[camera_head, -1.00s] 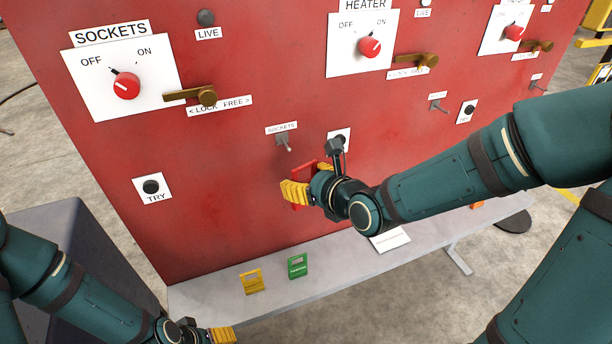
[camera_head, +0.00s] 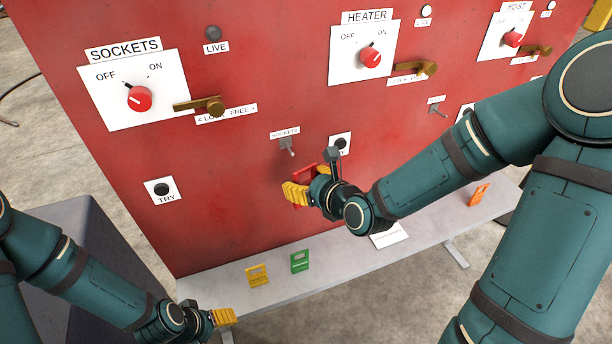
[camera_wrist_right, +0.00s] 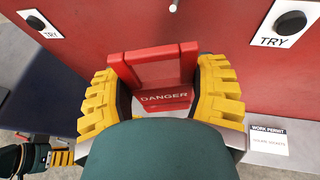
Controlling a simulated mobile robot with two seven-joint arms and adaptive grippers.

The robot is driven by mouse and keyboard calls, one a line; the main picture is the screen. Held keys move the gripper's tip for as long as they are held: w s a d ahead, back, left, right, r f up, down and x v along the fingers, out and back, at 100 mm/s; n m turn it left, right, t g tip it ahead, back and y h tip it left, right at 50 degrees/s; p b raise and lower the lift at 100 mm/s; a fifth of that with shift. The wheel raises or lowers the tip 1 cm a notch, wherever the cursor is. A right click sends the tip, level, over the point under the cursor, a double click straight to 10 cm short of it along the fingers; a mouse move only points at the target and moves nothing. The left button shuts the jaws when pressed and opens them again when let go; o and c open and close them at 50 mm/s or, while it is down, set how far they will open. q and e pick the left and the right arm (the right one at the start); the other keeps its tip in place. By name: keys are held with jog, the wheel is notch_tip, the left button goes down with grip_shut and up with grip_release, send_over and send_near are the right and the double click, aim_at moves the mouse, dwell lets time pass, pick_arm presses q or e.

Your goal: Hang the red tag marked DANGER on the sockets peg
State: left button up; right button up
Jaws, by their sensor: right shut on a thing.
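The red DANGER tag (camera_wrist_right: 163,97) is between the yellow fingers of my right gripper (camera_wrist_right: 163,100), which is shut on it. In the head view the tag (camera_head: 304,174) shows partly behind the right gripper (camera_head: 310,185), in front of the red panel. The sockets peg (camera_head: 290,148) is a small grey peg under a SOCKETS label (camera_head: 284,133), just above and left of the tag. The tag is below the peg and apart from it. My left gripper (camera_head: 222,317) is at the bottom left, low by the shelf's front; its finger gap is not clear.
A yellow tag (camera_head: 257,275), a green tag (camera_head: 299,262) and an orange tag (camera_head: 479,194) stand on the grey shelf (camera_head: 350,257). A work permit card (camera_wrist_right: 268,141) lies there too. Brass handles, including the sockets one (camera_head: 205,106), stick out of the panel above.

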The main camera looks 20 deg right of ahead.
aim_at(283, 155)
jog(key=shift+w+p, duration=0.15)
jog(key=shift+p, duration=0.4)
jog(key=shift+w+a+f, duration=0.1)
jog(key=shift+w+f, duration=0.1)
jog(key=shift+w, duration=1.95)
jog(key=shift+w+a+f, duration=0.1)
jog(key=shift+w+f, duration=0.05)
jog(key=shift+w, duration=2)
jog(key=shift+w+f+b, duration=0.4)
jog(key=shift+w+b, duration=0.35)
jog(key=shift+b, duration=0.05)
jog(key=o, duration=1.1)
jog(key=shift+o, duration=0.2)
